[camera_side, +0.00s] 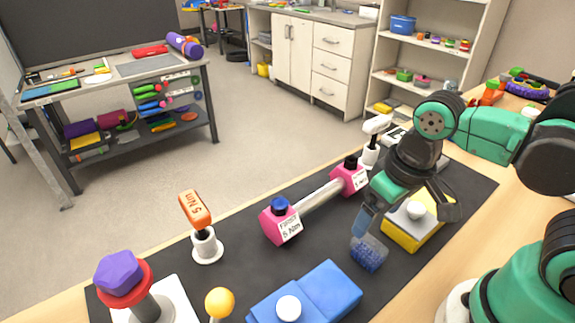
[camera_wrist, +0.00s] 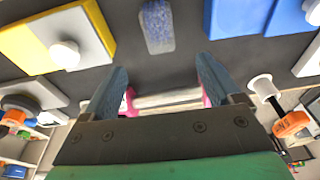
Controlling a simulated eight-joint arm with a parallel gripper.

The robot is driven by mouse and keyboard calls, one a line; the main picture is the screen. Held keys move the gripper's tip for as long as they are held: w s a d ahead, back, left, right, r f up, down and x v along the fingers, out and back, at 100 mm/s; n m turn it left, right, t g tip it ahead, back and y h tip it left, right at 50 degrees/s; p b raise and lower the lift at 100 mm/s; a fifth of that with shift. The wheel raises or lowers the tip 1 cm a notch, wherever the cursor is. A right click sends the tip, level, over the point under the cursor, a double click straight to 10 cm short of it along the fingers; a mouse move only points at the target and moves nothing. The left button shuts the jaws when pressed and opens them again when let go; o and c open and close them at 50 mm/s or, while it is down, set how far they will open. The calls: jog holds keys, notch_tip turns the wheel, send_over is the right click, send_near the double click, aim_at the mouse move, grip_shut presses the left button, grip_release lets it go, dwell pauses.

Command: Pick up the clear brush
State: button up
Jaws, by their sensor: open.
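The clear brush (camera_side: 369,253), a small see-through block with blue bristles, lies on the black mat (camera_side: 330,240) between the yellow block and the blue block. It also shows at the top of the wrist view (camera_wrist: 158,26), between and beyond my fingertips. My gripper (camera_side: 407,215) is open and empty, above the mat next to the brush, with one blue finger just above and behind it in the side view. In the wrist view both fingers of my gripper (camera_wrist: 161,68) are apart with nothing between them. There is a gap between the fingertips and the brush.
A yellow block with a grey top and white knob (camera_side: 421,235) is right of the brush. A blue block with a white knob (camera_side: 310,298) is at the front. A pink dumbbell (camera_side: 318,198) lies behind. An orange-headed tool (camera_side: 196,213) stands to the left.

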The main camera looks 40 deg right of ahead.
aim_at(371, 243)
jog(key=shift+s+a+f+g, duration=0.15)
jog(key=shift+s+f+g, duration=0.15)
jog(key=shift+s+f, duration=0.15)
jog(key=shift+w+f, duration=0.15)
jog(key=shift+f, duration=1.1)
jog(key=shift+w+f, duration=0.15)
jog(key=shift+f, duration=1.1)
grip_shut()
jog(key=shift+r, duration=0.15)
notch_tip(371, 243, up, 20)
jog(key=shift+f, duration=0.2)
